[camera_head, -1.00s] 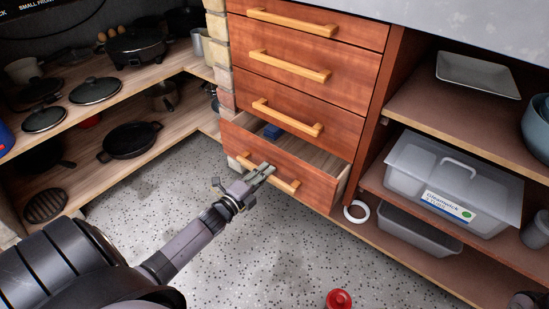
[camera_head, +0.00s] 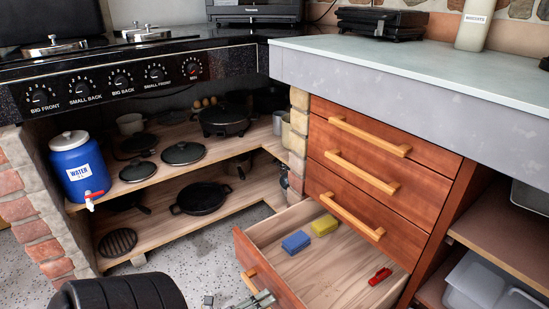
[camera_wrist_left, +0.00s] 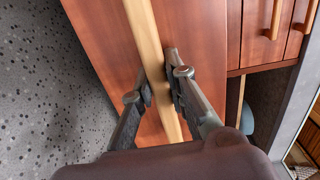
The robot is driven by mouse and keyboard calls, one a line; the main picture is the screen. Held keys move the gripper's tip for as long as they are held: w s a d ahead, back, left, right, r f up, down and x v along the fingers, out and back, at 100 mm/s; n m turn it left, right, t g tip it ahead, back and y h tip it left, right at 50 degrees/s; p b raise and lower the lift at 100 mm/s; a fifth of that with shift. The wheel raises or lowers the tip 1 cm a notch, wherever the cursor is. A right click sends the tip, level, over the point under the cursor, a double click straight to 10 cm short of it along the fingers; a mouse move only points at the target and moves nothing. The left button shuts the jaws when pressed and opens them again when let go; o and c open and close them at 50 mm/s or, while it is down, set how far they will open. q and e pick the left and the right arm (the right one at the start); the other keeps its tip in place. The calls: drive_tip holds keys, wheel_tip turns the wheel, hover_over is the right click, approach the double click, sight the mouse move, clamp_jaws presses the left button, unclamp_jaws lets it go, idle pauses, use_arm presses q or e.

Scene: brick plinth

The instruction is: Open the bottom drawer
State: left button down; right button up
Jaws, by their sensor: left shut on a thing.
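The bottom drawer (camera_head: 335,262) of the red-brown wooden cabinet is pulled well out, and its pale inside shows. Its light wooden handle (camera_head: 248,279) is on the front panel, partly cut off by the lower edge of the head view. My left gripper (camera_head: 258,299) is at this handle, low in the head view. In the left wrist view the handle (camera_wrist_left: 144,35) runs between the two fingers of the left gripper (camera_wrist_left: 159,88), which is shut on it. My right gripper is not in view.
A blue block (camera_head: 296,242), a yellow block (camera_head: 325,225) and a small red item (camera_head: 380,276) lie in the drawer. Several drawers above are shut. Open shelves with pans (camera_head: 201,198) and a blue water container (camera_head: 77,167) stand left. Speckled floor (camera_head: 180,262) lies in front.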

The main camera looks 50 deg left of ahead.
use_arm(q)
drive_tip(key=shift+s+f, duration=0.1)
drive_tip(key=shift+s, duration=0.3)
drive_tip(key=c, duration=1.6)
unclamp_jaws()
drive_tip(key=shift+o, duration=0.2)
drive_tip(key=s+a, duration=0.1)
drive_tip(key=s, duration=1.1)
drive_tip(key=shift+w, duration=0.1)
